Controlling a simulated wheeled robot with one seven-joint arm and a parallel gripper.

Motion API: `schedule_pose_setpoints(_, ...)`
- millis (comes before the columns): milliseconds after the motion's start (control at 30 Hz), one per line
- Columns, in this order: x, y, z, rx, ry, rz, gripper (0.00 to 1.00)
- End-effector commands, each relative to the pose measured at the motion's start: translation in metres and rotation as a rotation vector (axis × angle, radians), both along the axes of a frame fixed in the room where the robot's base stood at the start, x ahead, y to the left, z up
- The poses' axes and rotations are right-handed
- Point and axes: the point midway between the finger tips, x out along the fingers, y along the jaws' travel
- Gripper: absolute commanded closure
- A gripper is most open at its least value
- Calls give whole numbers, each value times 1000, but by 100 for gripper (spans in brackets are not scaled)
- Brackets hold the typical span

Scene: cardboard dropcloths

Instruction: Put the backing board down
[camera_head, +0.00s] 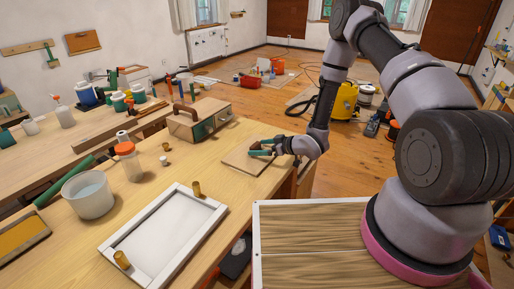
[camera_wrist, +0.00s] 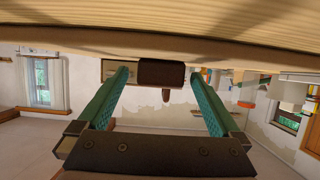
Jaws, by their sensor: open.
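The backing board appears to be the flat brown board (camera_head: 243,160) lying on the table near its right edge, in the head view. My gripper (camera_head: 260,148) is low over it, with teal fingers spread. In the wrist view my gripper (camera_wrist: 160,88) is open, and nothing is clamped between its fingers. That view looks upside down, with a wooden surface (camera_wrist: 160,22) across the top; I cannot tell whether this is the board or the tabletop. A dark brown block (camera_wrist: 160,73) shows beyond, between the fingers. Whether the fingers touch the board is unclear.
A toolbox (camera_head: 200,122) stands behind and left of the board. A white frame (camera_head: 188,243) with brass-coloured cylinders lies in front. A white tub (camera_head: 89,196) and an orange-lidded jar (camera_head: 129,165) stand further left. Bare table lies between board and frame.

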Motion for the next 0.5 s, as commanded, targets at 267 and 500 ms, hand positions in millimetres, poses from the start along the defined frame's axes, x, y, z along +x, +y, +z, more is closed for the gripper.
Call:
schedule_pose_setpoints(267,-31,-50,28,5,-2,-4,0)
schedule_pose_setpoints(500,-49,-74,41,5,-3,-1,0)
